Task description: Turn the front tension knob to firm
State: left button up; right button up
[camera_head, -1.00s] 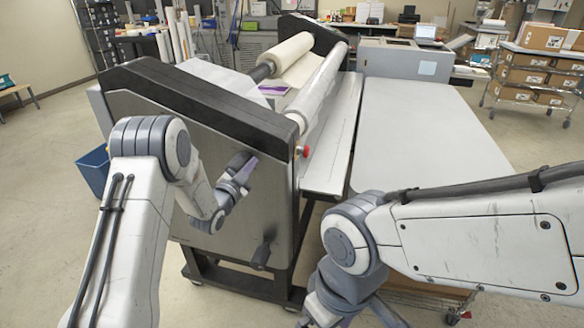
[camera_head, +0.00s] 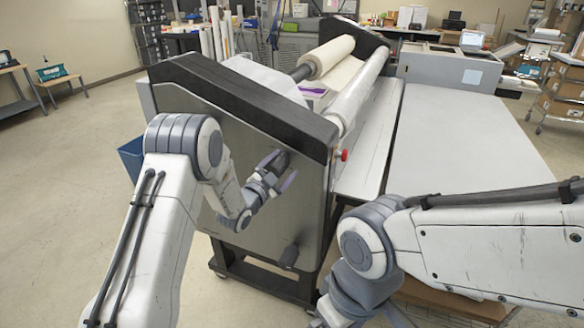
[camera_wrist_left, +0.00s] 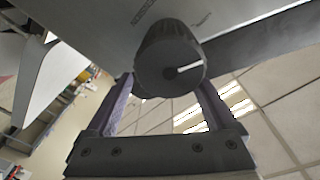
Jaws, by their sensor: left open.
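The front tension knob (camera_wrist_left: 170,60) is a round dark knob with a white pointer line, on the machine's grey side panel. In the left wrist view it sits between the ends of my left gripper's fingers (camera_wrist_left: 167,85), with visible room at its lower sides. Whether a finger touches it I cannot tell. In the head view my left gripper (camera_head: 277,172) is open at the panel's upper right part, and its fingers largely hide the knob. The panel lettering is too small to read. My right arm shows at the right, but its gripper is outside the picture.
The laminator's side panel (camera_head: 220,130) has a dark lower handle (camera_head: 289,256) below my left gripper. A red button (camera_head: 344,155) is at the panel's right edge. A long pale table (camera_head: 460,140) extends to the right. Open floor lies at the left.

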aim_at(278, 176)
pick_arm(q)
jog(key=shift+s+a+f, duration=0.1)
jog(key=shift+a+f, duration=0.45)
jog(key=shift+f, duration=0.1)
jog(key=shift+s, duration=0.3)
jog(key=s, duration=0.3)
jog(key=shift+d+r+b, duration=0.15)
jog(key=shift+r+b, duration=0.15)
jog(key=shift+b, duration=0.1)
jog(key=b+v, duration=0.2)
jog(key=v, duration=0.4)
jog(key=shift+s+r, duration=0.25)
jog(key=shift+s, duration=0.25)
pick_arm(e)
jog(key=shift+w+a+f, duration=0.15)
jog(key=shift+a+f, duration=0.05)
jog(key=shift+f, duration=0.65)
jog(key=shift+w+a+f, duration=0.1)
jog(key=shift+a+f, duration=0.1)
jog(key=shift+f, duration=0.6)
pick_arm(q)
jog(key=shift+d, duration=0.1)
